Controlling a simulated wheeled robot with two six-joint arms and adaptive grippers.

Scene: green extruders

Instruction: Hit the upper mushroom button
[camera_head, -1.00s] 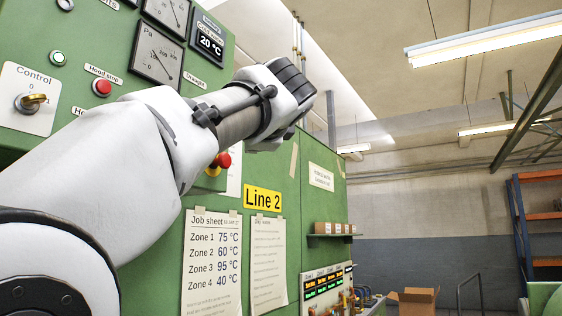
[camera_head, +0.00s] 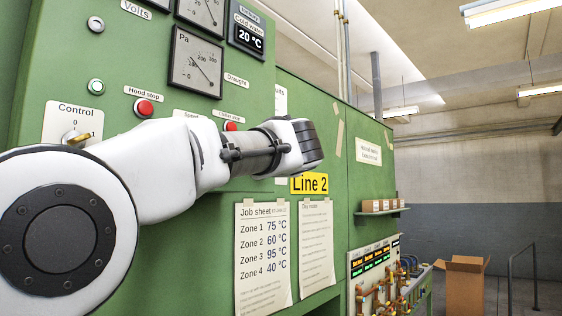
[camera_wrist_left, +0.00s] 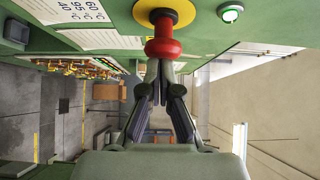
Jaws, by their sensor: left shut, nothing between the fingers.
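A red mushroom button (camera_wrist_left: 163,40) on a yellow collar shows at the top of the left wrist view, on the green panel. My left gripper (camera_wrist_left: 160,70) is shut and empty, its fingertips pointing at the red head. They overlap it in the picture; I cannot tell whether they touch. In the head view my left gripper (camera_head: 308,143) is at the end of the arm, in front of the panel (camera_head: 160,240), its fingertips hidden. The mushroom button is hidden there behind my arm. No second mushroom button is clearly visible. My right gripper is out of view.
Red buttons, one labelled Hood stop (camera_head: 144,108), and a Control selector (camera_head: 75,137) are on the panel. A lit green button (camera_wrist_left: 230,12) is near the mushroom button. Job sheets (camera_head: 263,258) hang below my arm. A shelf (camera_head: 383,212) and cardboard box (camera_head: 465,288) stand to the right.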

